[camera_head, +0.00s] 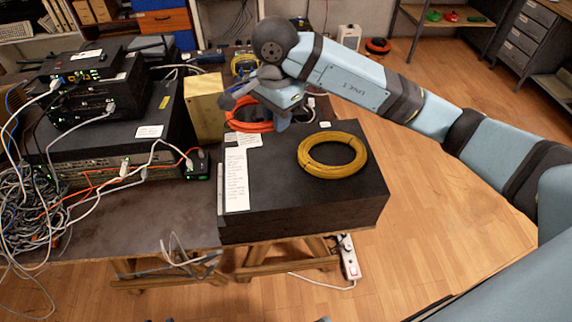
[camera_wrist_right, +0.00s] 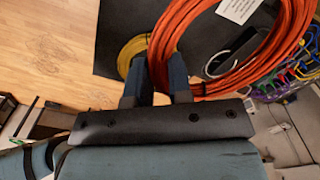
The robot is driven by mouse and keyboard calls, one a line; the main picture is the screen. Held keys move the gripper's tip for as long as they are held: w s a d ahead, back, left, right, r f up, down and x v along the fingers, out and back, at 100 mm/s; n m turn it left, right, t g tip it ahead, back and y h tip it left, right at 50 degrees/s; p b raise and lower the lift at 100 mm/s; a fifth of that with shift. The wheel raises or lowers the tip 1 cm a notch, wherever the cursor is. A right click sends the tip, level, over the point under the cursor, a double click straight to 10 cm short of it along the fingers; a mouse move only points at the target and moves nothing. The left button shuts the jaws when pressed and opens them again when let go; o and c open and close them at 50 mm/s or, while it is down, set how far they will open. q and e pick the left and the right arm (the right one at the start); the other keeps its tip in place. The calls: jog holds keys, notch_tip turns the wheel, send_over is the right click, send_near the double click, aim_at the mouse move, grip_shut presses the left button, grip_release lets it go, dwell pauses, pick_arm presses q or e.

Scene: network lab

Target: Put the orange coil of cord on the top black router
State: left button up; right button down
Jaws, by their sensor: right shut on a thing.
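The orange coil of cord (camera_head: 247,122) shows behind and partly under my right gripper (camera_head: 281,121), near the far edge of a black box. In the right wrist view the orange coil (camera_wrist_right: 215,84) is large and close, and its left side passes between the fingers of my right gripper (camera_wrist_right: 156,88), which is shut on it. Whether the coil still touches a surface is hard to tell. The top black router (camera_head: 88,64) sits on a stack of black devices at the left of the head view, apart from the coil. My left gripper is not in view.
A yellow coil (camera_head: 333,172) lies on the black box (camera_head: 285,205) with white paper labels; it also shows in the wrist view (camera_wrist_right: 128,58). A tan box (camera_head: 204,106) stands between that box and the router stack. Tangled grey cables (camera_head: 28,212) and loose leads surround the stack.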

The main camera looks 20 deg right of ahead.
send_over(279, 173)
notch_tip(279, 173, down, 11)
jog(key=shift+f+p, duration=0.15)
jog(key=shift+p, duration=0.3)
jog(key=shift+f, duration=2.35)
jog(key=shift+f, duration=0.15)
jog(key=c, duration=1)
grip_release()
jog(key=shift+c, duration=0.2)
